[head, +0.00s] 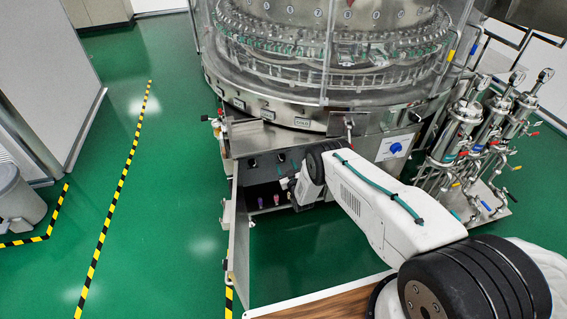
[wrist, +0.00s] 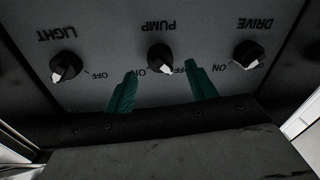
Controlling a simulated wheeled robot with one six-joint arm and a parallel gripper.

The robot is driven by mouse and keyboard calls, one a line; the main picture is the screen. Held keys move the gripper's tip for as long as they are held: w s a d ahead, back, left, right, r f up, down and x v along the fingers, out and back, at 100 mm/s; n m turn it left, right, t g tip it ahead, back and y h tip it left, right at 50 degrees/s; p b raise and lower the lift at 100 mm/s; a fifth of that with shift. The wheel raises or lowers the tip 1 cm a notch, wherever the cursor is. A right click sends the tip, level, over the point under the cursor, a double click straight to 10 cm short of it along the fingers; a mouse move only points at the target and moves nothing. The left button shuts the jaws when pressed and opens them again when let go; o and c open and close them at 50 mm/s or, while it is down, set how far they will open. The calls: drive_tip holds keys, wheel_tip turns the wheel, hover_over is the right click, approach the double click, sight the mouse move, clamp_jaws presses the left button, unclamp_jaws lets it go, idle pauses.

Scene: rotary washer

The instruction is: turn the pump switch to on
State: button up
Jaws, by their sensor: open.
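In the wrist view the panel appears upside down. The black pump switch (wrist: 160,57) is in the middle under the word PUMP. Its white pointer slants toward the lower right, toward the OFF lettering, which the right finger partly hides. ON stands at its lower left. My gripper (wrist: 160,70) is open, with one green finger on each side of the switch in the picture. The fingers look apart from the knob; their depth to the panel is hard to tell. In the head view my gripper (head: 288,184) is at the open cabinet, and the pump switch is not clearly visible.
The light switch (wrist: 65,66) is left of the pump switch and the drive switch (wrist: 248,52) is right. A dark ledge (wrist: 165,125) lies below the panel. In the head view an open cabinet door (head: 238,245) stands left of my arm, under the washer (head: 330,60).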

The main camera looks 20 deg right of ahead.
sight(283, 161)
drive_tip(key=shift+w+a, duration=0.1)
drive_tip(key=shift+w, duration=1.7)
drive_tip(key=c, duration=1)
